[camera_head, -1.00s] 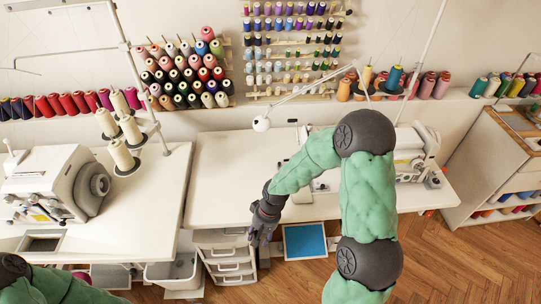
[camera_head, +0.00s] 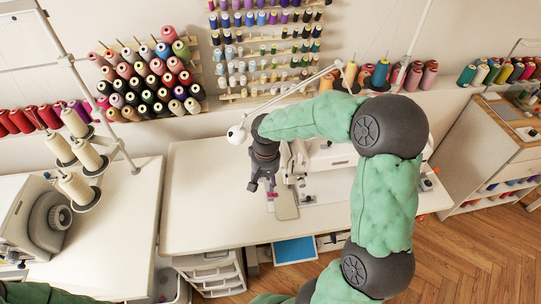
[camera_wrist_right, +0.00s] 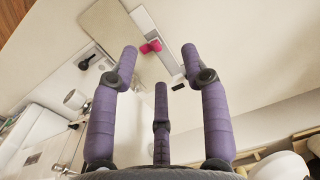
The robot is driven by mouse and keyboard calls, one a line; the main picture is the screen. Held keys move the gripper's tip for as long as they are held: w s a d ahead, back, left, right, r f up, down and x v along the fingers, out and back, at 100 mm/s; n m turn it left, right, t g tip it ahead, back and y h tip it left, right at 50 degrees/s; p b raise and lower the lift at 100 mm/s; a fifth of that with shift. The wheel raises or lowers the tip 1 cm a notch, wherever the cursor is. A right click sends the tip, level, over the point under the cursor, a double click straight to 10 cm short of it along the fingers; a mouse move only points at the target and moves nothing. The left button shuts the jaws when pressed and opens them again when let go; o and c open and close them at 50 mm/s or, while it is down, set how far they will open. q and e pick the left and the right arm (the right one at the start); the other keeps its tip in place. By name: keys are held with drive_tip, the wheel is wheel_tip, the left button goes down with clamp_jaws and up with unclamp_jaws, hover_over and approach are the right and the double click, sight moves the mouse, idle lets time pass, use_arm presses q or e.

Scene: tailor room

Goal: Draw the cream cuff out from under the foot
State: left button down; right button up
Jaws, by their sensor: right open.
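My right gripper (camera_head: 262,186) is over the white sewing table, just left of the sewing machine (camera_head: 330,157). In the right wrist view its purple fingers (camera_wrist_right: 160,70) are spread with nothing between them. A flat beige piece (camera_head: 285,206) lies in front of the machine and also shows in the wrist view (camera_wrist_right: 112,28); I cannot tell whether it is the cream cuff or a machine plate. A small pink object (camera_wrist_right: 150,46) lies near it, beyond my fingers. I cannot make out the foot. My left gripper is out of view.
The white sewing table (camera_head: 205,215) is clear on its left side. A thin lamp arm with a white head (camera_head: 236,134) stands close to my right wrist. Another table (camera_head: 105,235) with a machine (camera_head: 35,222) and cream thread cones (camera_head: 77,187) is at left. Drawers (camera_head: 213,272) stand below.

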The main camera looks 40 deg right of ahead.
drive_tip(key=w+d+r, duration=0.1)
drive_tip(key=d+r, duration=0.1)
drive_tip(key=d, duration=0.1)
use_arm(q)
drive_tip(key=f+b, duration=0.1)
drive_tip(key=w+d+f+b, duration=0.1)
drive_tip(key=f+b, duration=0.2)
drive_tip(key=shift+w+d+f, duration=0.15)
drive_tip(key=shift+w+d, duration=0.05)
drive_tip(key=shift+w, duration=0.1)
use_arm(e)
approach(281, 194)
drive_tip(key=a+f, duration=0.1)
drive_tip(key=f, duration=0.1)
drive_tip(key=w+a+f, duration=0.1)
drive_tip(key=f, duration=0.1)
drive_tip(key=a+f, duration=0.2)
drive_tip(key=shift+w+f, duration=0.25)
drive_tip(key=shift+w, duration=0.1)
drive_tip(key=shift+c, duration=0.3)
clamp_jaws()
